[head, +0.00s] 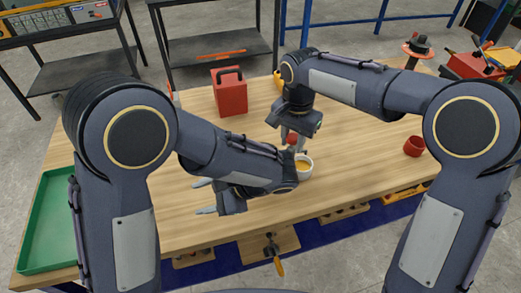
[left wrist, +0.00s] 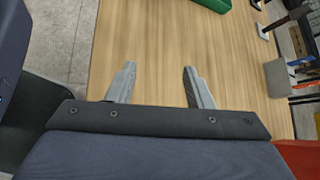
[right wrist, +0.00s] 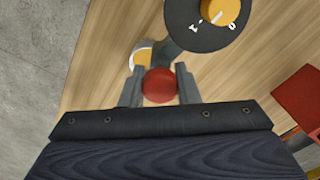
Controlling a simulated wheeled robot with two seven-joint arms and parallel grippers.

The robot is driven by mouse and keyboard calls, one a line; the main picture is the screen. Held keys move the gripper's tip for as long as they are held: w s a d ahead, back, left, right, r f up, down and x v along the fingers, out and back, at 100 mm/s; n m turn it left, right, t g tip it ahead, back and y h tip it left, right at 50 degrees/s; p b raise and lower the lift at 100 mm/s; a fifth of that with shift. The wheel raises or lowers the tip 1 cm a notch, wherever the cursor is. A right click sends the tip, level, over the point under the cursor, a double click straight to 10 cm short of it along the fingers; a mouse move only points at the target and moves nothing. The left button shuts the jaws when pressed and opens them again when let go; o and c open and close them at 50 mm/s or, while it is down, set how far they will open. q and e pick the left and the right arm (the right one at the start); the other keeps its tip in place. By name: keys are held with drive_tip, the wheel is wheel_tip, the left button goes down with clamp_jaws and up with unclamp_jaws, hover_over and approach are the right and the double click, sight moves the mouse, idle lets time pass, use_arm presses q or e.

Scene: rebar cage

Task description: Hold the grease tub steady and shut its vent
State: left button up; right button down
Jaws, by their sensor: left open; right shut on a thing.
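My right gripper (head: 297,147) points down at the table and is shut on a red round knob (right wrist: 159,85), which also shows in the head view (head: 292,138). A grey neck (right wrist: 172,48) runs from behind the knob toward a dark disc (right wrist: 196,36) with an orange dial (right wrist: 220,10) and white marks. A small white tub (head: 308,173) with orange-yellow contents stands beside the right gripper; its rim also shows in the right wrist view (right wrist: 135,55). I cannot tell which part is the vent. My left gripper (head: 198,197) is open and empty, pointing left over bare wood.
A red box with a black handle (head: 231,98) stands at the back. A red cup (head: 414,146) stands at the right. A green tray (head: 47,225) lies at the left edge. The wooden tabletop (head: 365,165) is clear between the tub and the red cup.

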use_arm(q)
drive_tip(key=w+d+r+m+t+h, duration=0.1)
drive_tip(key=d+m+t+h, duration=0.1)
drive_tip(key=d+m+t, duration=0.7)
drive_tip(key=w+d+r+m+t+h, duration=0.1)
drive_tip(key=d+r+m+t+h, duration=0.1)
drive_tip(key=d+m+t, duration=0.7)
drive_tip(key=w+a, duration=0.1)
drive_tip(key=w, duration=0.2)
drive_tip(key=w+a+g, duration=0.1)
drive_tip(key=w+a, duration=0.1)
drive_tip(key=w, duration=0.1)
drive_tip(key=w+a+m+g, duration=0.1)
drive_tip(key=w+a, duration=0.1)
drive_tip(key=w, duration=0.2)
drive_tip(key=shift+f, duration=0.2)
drive_tip(key=c, duration=1)
drive_tip(key=shift+n+g+y, duration=1.2)
drive_tip(key=shift+n+y, duration=0.3)
drive_tip(key=shift+y, duration=0.5)
drive_tip(key=o, duration=1)
